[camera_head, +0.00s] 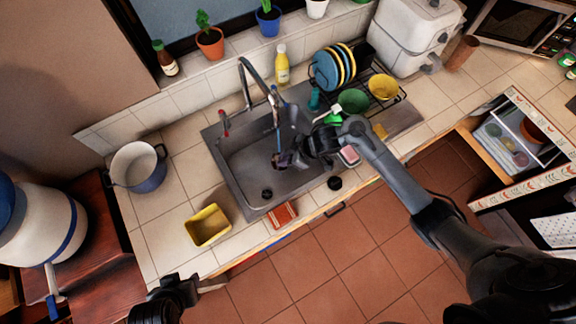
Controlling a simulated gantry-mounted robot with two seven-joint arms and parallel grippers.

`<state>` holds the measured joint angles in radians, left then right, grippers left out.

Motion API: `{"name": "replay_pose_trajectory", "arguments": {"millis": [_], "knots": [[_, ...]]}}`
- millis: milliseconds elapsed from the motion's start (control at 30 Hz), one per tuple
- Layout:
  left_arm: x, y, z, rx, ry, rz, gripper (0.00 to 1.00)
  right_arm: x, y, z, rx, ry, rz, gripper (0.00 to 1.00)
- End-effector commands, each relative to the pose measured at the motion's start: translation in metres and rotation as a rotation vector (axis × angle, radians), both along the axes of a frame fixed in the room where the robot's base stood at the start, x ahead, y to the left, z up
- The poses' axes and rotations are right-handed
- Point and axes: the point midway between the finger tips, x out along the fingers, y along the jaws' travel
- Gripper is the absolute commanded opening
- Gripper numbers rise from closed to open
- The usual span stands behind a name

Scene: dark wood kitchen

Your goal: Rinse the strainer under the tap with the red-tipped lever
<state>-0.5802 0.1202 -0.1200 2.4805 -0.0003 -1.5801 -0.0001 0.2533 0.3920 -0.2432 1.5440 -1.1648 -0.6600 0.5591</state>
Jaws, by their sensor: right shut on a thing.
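The tap (256,80) stands at the back of the sink (240,165). Its lever with a red tip (223,118) is to the left of the spout. A thin bluish stream (277,125) runs down from the spout. My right gripper (284,160) is over the sink at the foot of this stream, shut on a small dark thing that appears to be the strainer, mostly hidden by the fingers. My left gripper (186,287) is low at the front edge of the counter, away from the sink; its fingers are too unclear to judge.
A yellow tub (208,225) and a reddish sponge (283,215) lie before the sink. A dark disc (335,183) is at its right front. A blue pot (139,170) stands left. A dish rack with plates (332,68) and bowls (353,101) is right; a yellow bottle (282,63) stands behind.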

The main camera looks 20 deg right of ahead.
Motion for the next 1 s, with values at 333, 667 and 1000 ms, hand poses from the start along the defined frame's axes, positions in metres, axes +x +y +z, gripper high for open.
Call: {"name": "replay_pose_trajectory", "arguments": {"millis": [333,667,1000], "knots": [[0.0,0.0,-0.017,0.0,0.001,0.0,0.4,0.033,-0.006,-0.006,0.0,-0.001,-0.002,0.0],[0.0,0.0,-0.023,0.0,0.0,0.001,0.4,0.049,-0.009,-0.009,0.0,-0.001,-0.001,0.0],[0.0,0.0,-0.023,0.0,0.0,0.001,0.4,0.052,-0.01,-0.01,0.0,-0.001,-0.001,0.0]]}}
